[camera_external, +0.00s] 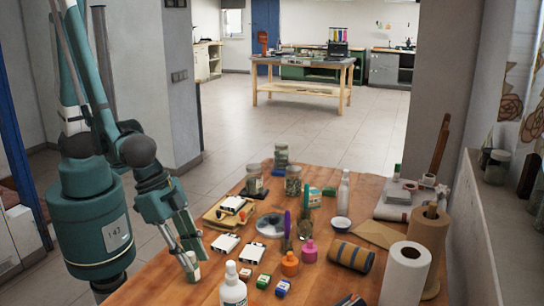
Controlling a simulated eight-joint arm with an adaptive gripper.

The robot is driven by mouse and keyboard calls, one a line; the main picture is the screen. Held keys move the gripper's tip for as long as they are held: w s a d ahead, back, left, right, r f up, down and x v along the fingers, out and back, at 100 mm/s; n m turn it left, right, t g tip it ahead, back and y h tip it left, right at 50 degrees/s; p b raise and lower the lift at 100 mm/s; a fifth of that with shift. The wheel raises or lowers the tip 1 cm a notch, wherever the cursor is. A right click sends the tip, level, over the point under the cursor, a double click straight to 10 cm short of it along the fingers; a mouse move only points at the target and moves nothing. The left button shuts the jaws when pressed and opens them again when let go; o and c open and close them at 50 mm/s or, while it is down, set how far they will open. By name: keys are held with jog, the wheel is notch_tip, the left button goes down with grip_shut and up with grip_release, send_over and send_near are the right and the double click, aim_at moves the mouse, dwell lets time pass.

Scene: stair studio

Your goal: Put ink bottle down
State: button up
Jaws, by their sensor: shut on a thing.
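My gripper (189,255) is low over the left edge of the wooden table, pointing down. It is shut on a small pale bottle (193,272), which I take to be the ink bottle. The fingers cover part of it. It is at or just above the tabletop; I cannot tell whether its base touches the wood.
A white squeeze bottle (233,289) stands close right of my gripper. Paper rolls (405,274) stand at right. Some bare wood (165,287) shows at front left.

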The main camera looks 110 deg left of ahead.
jog(key=shift+f, duration=0.15)
jog(key=o, duration=0.9)
jog(key=shift+r, duration=0.25)
jog(key=shift+p+v, duration=1.65)
jog(key=shift+v, duration=4.25)
jog(key=shift+a+r, duration=0.1)
jog(key=s+a+r+t, duration=0.1)
jog(key=s+a+r, duration=0.3)
jog(key=a+r, duration=0.1)
jog(key=s+a+r, duration=0.4)
jog(key=a+r, duration=0.1)
jog(key=s+a+r+t, duration=0.1)
jog(key=s+a+r, duration=0.3)
jog(key=a+r, duration=0.1)
jog(key=shift+s+a+m+t, duration=0.3)
jog(key=shift+s+a, duration=0.05)
jog(key=shift+a, duration=0.15)
